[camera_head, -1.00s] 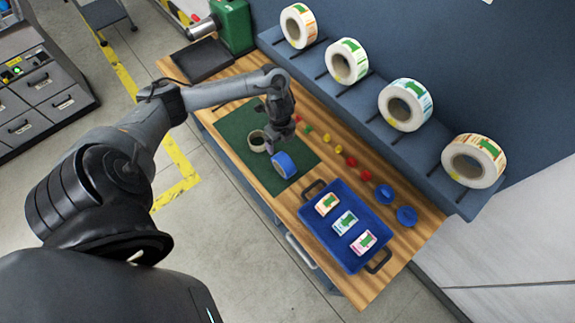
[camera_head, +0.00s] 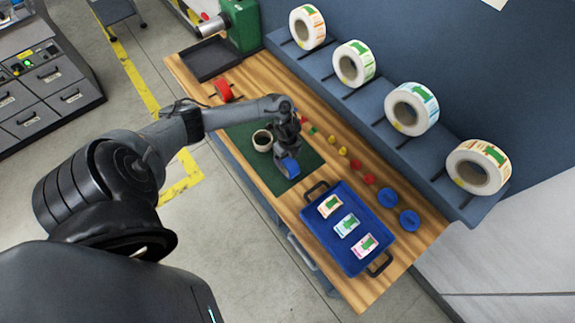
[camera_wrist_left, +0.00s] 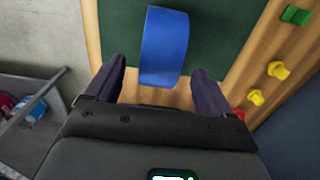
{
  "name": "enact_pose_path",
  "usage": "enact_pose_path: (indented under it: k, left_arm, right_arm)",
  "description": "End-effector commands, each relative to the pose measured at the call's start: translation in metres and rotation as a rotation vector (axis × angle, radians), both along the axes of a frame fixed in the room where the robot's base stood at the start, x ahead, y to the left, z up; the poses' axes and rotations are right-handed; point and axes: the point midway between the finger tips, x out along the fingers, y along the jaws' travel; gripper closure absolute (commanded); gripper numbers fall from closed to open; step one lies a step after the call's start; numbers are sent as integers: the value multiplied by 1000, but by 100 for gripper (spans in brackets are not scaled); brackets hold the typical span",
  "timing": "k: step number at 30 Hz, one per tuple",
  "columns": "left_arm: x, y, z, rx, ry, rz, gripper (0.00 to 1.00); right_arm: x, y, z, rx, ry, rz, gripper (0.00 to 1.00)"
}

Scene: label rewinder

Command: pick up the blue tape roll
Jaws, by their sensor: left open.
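The blue tape roll (camera_head: 289,168) stands on edge on the green mat (camera_head: 310,160) on the wooden bench. My left gripper (camera_head: 287,152) is open right above it, and its arm and hand hide part of the roll in the head view. In the left wrist view the blue roll (camera_wrist_left: 163,45) lies between the two spread fingers (camera_wrist_left: 159,66), with a gap visible on each side. I cannot tell how deep the fingers reach around it. My right gripper is not in view.
A pale tape roll (camera_head: 262,140) sits close by on the mat, and a red roll (camera_head: 223,90) lies farther back. A row of small coloured pieces (camera_head: 343,151) runs along the right. A blue tray (camera_head: 318,232) with label cards is nearer. Large label rolls (camera_head: 412,107) line the shelf.

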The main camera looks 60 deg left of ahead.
Motion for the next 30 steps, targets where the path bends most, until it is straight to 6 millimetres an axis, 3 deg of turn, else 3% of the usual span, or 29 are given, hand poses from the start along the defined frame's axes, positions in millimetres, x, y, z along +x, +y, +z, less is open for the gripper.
enact_pose_path:
  k: [10, 26, 30]
  left_arm:
    - [0, 1, -7, 2, -1, 0, 17]
    - [0, 1, -7, 2, -1, 0, 97]
    - [1, 1, -6, 2, -2, 0, 100]
  right_arm:
    - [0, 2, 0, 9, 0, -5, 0]
    - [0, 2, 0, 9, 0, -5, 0]
    - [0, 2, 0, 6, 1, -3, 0]
